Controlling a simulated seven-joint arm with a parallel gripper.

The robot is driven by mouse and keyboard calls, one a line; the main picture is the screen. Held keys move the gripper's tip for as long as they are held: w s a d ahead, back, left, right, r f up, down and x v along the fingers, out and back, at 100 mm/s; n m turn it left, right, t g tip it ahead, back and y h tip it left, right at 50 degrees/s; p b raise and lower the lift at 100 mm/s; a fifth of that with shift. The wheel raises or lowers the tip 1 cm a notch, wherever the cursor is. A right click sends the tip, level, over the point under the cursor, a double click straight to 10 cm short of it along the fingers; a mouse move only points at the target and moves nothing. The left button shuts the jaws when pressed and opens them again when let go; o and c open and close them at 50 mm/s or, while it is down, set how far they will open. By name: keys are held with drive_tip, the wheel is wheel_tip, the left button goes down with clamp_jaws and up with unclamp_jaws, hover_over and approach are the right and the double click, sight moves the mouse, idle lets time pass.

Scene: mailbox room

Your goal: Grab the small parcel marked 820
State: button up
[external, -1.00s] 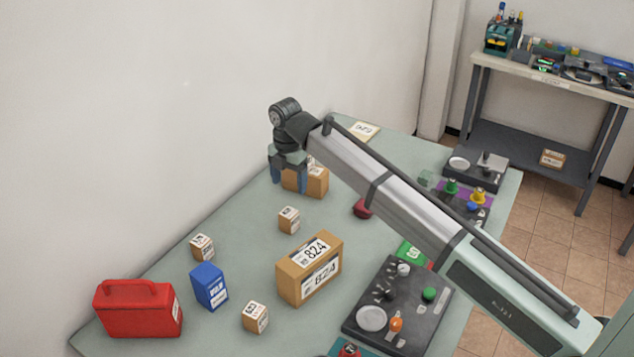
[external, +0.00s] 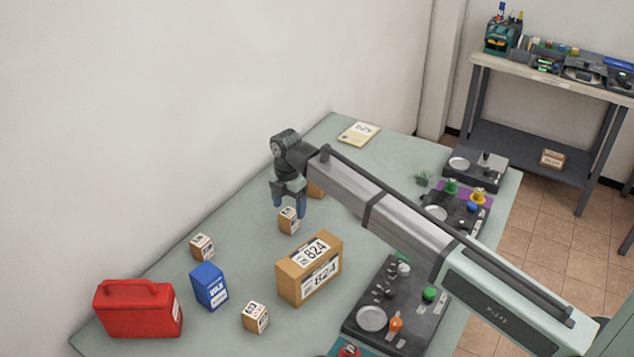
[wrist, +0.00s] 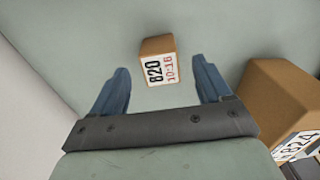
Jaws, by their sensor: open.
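The small parcel marked 820 (wrist: 158,62) is a brown cardboard cube with a white label, readable in the wrist view. It lies beyond my gripper (wrist: 160,88), roughly centred between the two blue fingers, and nothing touches it. In the external view a small brown parcel (external: 288,220) stands on the table just below my gripper (external: 289,207), its label too small to read surely. My gripper is open and empty, pointing down above the table.
A large box marked 824 (external: 310,268) stands close by, also at the wrist view's right (wrist: 275,105). Small parcels (external: 202,247) (external: 255,317), a blue container (external: 209,287) and a red can (external: 140,308) stand nearer the camera. Control panels (external: 390,310) line the right side.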

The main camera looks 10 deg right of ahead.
sight(289, 212)
wheel_tip(289, 212, down, 5)
drive_tip(key=shift+s+a+r, duration=0.1)
drive_tip(key=shift+s+a, duration=0.05)
drive_tip(key=c, duration=1.1)
